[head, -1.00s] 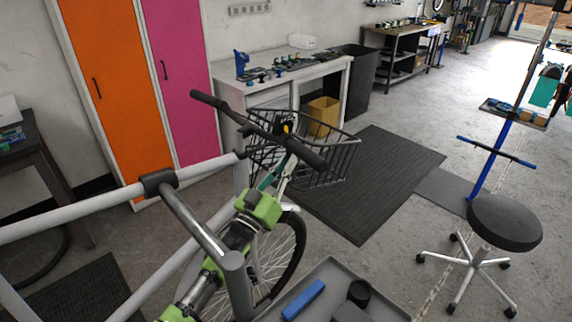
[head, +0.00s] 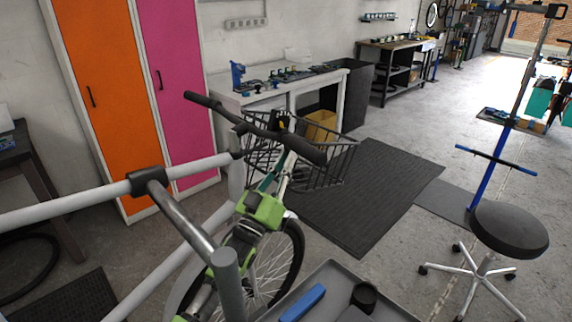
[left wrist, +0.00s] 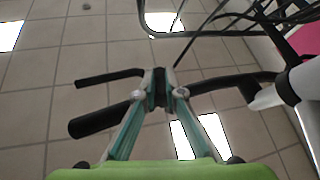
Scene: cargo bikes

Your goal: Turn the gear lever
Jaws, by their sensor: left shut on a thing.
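The bike's black handlebar (head: 225,112) runs slantwise across the middle of the head view, with a thick dark grip (head: 303,150) at its near end. My left gripper (head: 275,174), green with teal fingers, reaches up to the bar from below. In the left wrist view my left gripper (left wrist: 160,94) is shut on a small dark part, seemingly the gear lever (left wrist: 160,78), beside the grip (left wrist: 98,121). The fingertips mostly hide this part. A thin brake lever (left wrist: 108,77) sticks out apart from the fingers. My right gripper is not in view.
A wire basket (head: 330,165) hangs in front of the handlebar. Grey stand tubes (head: 90,203) cross the left side. A grey tray (head: 385,300) holds a blue tool. A stool (head: 508,230) stands at right.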

